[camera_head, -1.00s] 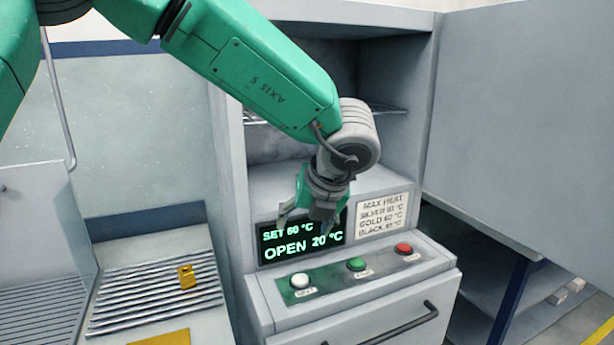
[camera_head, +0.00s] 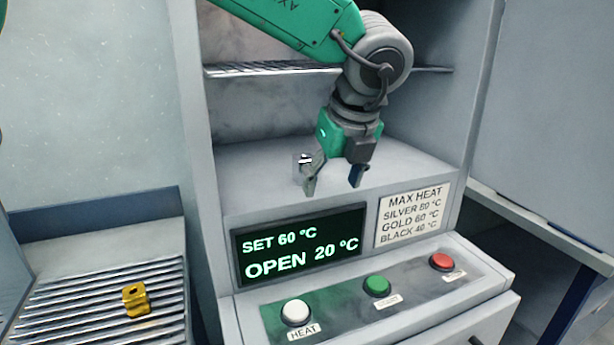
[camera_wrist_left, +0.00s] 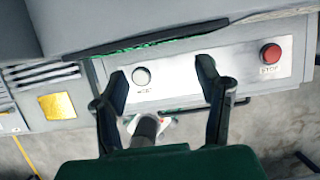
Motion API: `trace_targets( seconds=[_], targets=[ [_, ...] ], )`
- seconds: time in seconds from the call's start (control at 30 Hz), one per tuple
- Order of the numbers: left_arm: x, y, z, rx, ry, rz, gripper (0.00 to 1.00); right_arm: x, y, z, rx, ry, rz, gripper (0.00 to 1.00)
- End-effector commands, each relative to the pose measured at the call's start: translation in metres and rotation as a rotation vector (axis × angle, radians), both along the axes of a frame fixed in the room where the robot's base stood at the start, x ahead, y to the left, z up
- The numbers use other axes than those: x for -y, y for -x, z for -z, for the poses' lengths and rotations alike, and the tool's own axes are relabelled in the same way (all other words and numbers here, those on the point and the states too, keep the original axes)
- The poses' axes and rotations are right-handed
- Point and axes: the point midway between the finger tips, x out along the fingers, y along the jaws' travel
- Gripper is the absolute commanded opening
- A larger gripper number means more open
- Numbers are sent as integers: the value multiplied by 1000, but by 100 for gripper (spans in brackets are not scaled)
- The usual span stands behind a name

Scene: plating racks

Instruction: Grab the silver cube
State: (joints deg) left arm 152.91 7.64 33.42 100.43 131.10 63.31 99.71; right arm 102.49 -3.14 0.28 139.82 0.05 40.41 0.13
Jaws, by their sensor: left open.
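A small silver piece, likely the silver cube (camera_head: 301,159), sits on the floor of the open oven chamber (camera_head: 252,168), just behind and left of my gripper's left finger. That finger partly hides it. My left gripper (camera_head: 333,184) points down at the front of the chamber, with its fingers spread and nothing between them. In the left wrist view, the open fingers (camera_wrist_left: 162,85) frame the panel with the white button, and I cannot make out the silver cube. My right gripper is not in view.
A gold cube (camera_head: 136,299) lies on the ribbed rack (camera_head: 60,308) at left. Below the chamber are a display (camera_head: 300,246) reading OPEN 20 °C and white, green (camera_head: 377,286) and red (camera_head: 441,261) buttons. A wire shelf (camera_head: 270,69) crosses above. The open door stands at right.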

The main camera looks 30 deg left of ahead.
Motion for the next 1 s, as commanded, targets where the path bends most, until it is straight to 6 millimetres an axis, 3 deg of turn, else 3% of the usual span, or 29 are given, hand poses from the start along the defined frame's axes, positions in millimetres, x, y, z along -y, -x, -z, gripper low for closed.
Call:
trace_targets(
  seconds=[0.17, 0.5, 0.77, 1.0],
  targets=[
    [-8, -10, 6, -2, 1, -1, 59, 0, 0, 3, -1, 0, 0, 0],
    [-56, -51, 5, -3, 2, -3, 59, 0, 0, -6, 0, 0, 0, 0],
    [-67, -62, 6, -3, 2, 0, 59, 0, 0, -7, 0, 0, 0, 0],
    [-93, -85, 6, -2, 2, -2, 59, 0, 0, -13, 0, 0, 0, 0]
  ],
)
